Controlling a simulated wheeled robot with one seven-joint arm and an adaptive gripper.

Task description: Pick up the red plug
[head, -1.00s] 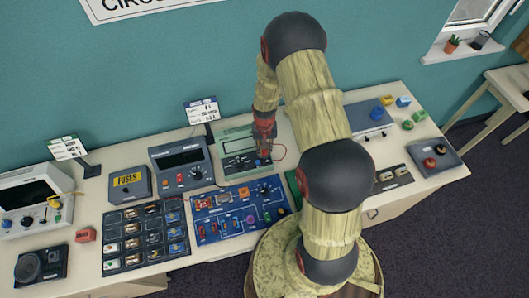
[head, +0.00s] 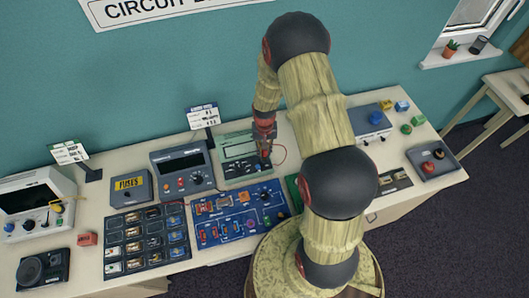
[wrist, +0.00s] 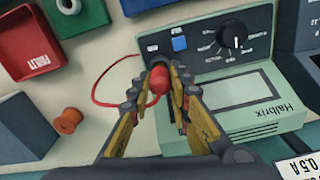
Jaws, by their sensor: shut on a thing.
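The red plug (wrist: 152,76) shows between the fingertips of my gripper (wrist: 160,80) in the wrist view. The gripper is shut on it. A thin red lead (wrist: 100,82) curves out to the left beside the plug. In the head view my gripper (head: 263,146) points down at the green meter (head: 238,150), and the plug is too small to make out clearly there.
A blue square button (wrist: 179,43) and a black dial (wrist: 234,34) are near the gripper on the meter. An orange spool (wrist: 68,120) and a red fault tray (wrist: 25,45) lie to the left. A blue circuit board (head: 240,222) and a dark fuse tray (head: 147,240) lie in front on the table.

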